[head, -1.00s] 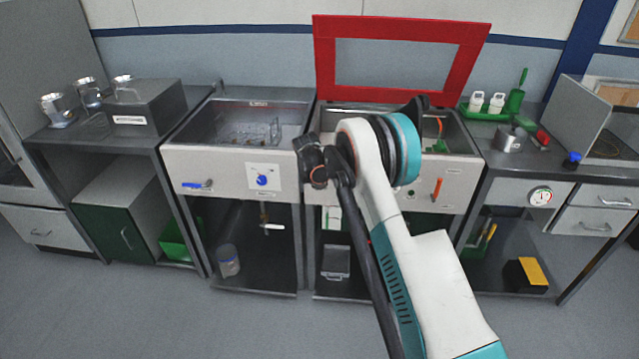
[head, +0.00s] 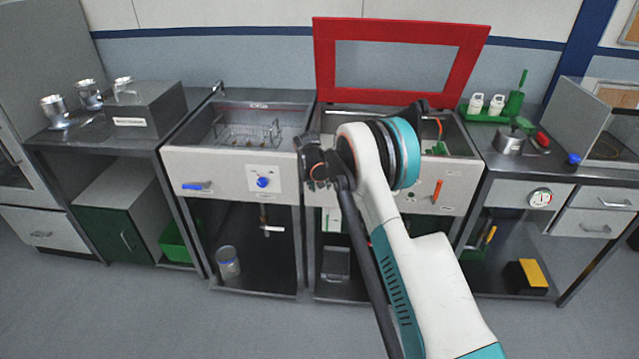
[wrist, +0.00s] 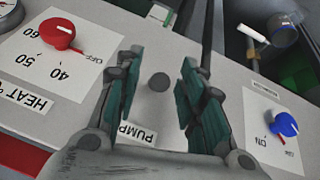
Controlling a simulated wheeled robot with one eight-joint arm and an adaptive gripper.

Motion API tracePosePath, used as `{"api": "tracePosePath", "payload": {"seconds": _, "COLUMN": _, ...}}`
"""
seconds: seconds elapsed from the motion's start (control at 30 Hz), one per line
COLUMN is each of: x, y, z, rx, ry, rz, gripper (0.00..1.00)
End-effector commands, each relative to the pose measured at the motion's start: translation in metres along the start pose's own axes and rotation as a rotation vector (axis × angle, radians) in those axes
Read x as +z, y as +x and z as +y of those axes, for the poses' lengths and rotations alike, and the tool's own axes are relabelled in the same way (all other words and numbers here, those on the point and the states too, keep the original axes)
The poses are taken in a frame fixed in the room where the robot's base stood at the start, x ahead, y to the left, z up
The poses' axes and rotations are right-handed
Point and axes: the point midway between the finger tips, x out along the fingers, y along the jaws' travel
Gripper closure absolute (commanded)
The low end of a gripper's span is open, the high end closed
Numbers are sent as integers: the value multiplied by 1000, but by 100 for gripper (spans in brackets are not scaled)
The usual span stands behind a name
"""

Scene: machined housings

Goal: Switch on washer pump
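In the wrist view, a dark round button (wrist: 159,82) sits on the light panel (wrist: 90,140), beside a label reading PUMP (wrist: 136,134). My gripper (wrist: 160,68) is open over the panel, with one dark green finger pad on each side of the button. Nothing is between the pads except the view of the button and panel. I cannot tell how far the fingertips are from the panel. In the head view my arm covers part of the middle station's front, below the raised red frame (head: 325,65), and the button cannot be made out there.
A red knob (wrist: 58,34) with HEAT markings is left of the fingers. A blue knob (wrist: 287,124) with an ON mark is to the right. In the head view, the left station has a blue knob (head: 263,182), and an orange handle (head: 437,190) is right of my arm.

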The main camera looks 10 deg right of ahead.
Motion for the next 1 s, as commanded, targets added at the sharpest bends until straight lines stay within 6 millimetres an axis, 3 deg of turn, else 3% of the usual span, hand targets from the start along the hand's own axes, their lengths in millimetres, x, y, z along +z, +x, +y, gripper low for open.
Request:
{"api": "tracePosePath", "payload": {"seconds": 0.27, "x": 0, "y": -20, "z": 0, "rx": 0, "ry": -1, "rz": 0, "gripper": 64}}
{"api": "tracePosePath", "payload": {"seconds": 0.7, "x": 0, "y": -100, "z": -1, "rx": 0, "ry": -1, "rz": 0, "gripper": 64}}
{"api": "tracePosePath", "payload": {"seconds": 1.0, "x": 0, "y": -120, "z": 0, "rx": 0, "ry": 0, "rz": 0, "gripper": 64}}
